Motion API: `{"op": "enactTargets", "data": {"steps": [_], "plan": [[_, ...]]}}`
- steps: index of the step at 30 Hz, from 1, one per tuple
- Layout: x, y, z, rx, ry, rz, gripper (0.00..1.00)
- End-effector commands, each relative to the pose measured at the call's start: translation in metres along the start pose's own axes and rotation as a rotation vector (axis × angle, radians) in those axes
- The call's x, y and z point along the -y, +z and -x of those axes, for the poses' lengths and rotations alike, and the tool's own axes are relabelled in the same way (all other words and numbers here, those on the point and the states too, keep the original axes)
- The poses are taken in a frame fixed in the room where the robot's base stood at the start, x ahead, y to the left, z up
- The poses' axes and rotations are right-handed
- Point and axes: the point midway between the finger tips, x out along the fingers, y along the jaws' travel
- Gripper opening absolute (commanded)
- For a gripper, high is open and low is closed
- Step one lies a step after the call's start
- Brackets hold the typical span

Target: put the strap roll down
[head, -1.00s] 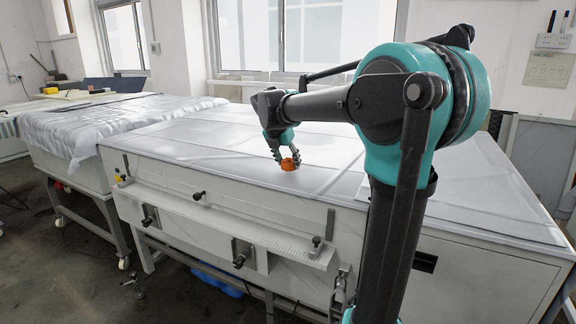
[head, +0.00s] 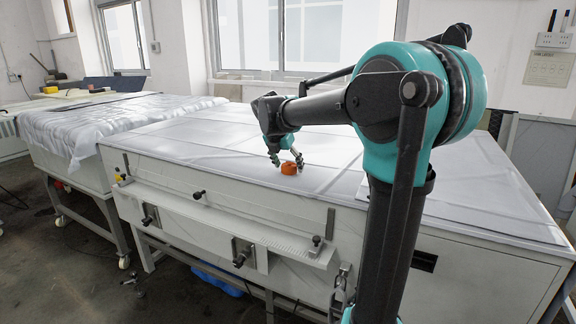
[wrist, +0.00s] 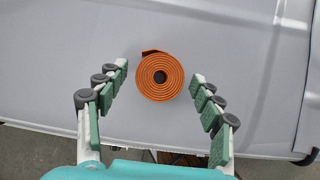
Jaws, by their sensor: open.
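The strap roll (head: 289,169) is a small orange coil that rests on the white top of the plate processor (head: 220,150), near its front edge. In the wrist view the strap roll (wrist: 159,77) shows its spiral face, with a dark centre and a loose strap end at the upper left. My gripper (head: 286,157) is open just above and around the roll. In the wrist view the fingers of my gripper (wrist: 160,80) stand wide on both sides of the roll, with clear gaps and no contact visible.
A second table (head: 75,130) with a silvery sheet over it stands at the left. A ledge with knobs (head: 230,225) runs along the processor's front side. The top around the roll is clear. Windows and a wall are behind.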

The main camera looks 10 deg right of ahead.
Motion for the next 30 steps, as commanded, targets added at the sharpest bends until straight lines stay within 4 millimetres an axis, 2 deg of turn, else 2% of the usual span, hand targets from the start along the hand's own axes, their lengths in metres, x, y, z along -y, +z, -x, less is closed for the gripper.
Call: {"op": "enactTargets", "data": {"steps": [5,12,18,24,30], "plan": [[0.0,0.0,0.02,0.0,0.001,0.0,0.67],[0.0,0.0,0.07,-0.002,0.002,0.002,0.67],[0.0,0.001,0.103,-0.001,0.001,0.001,0.67],[0.0,0.001,0.119,-0.002,0.001,0.001,0.67],[0.0,0.001,0.121,-0.002,0.001,0.0,0.67]]}}
